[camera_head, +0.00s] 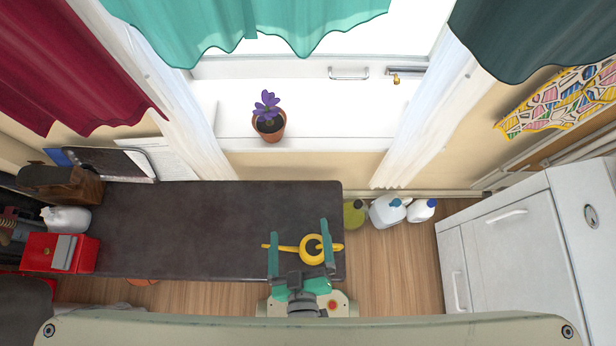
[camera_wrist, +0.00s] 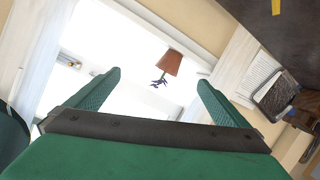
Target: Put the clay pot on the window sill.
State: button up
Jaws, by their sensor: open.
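The clay pot (camera_head: 269,130) is a small terracotta pot with a purple flower in it. It stands upright on the white window sill (camera_head: 335,142), left of its middle. In the wrist view the pot (camera_wrist: 172,62) appears upside down, in the gap between the fingers but well beyond them. My gripper (camera_head: 299,230) has teal fingers and is open and empty, pointing at the window. It is over the right end of the dark table, apart from the pot. The fingers (camera_wrist: 160,82) also show wide apart in the wrist view.
A yellow watering can (camera_head: 286,248) shows under my gripper at the table's (camera_head: 180,235) right end. A red box (camera_head: 45,252) sits at the left. Several bottles (camera_head: 387,210) stand on the floor by the wall. A teal curtain (camera_head: 190,30) hangs above the sill, whose right part is clear.

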jog(key=s+d+r+m+t+h, duration=0.1)
jog(key=s+d+r+m, duration=0.1)
jog(key=r+m, duration=0.3)
jog(key=shift+s+d, duration=0.15)
jog(key=shift+s, duration=0.5)
jog(key=shift+r, duration=0.1)
dwell(0.5)
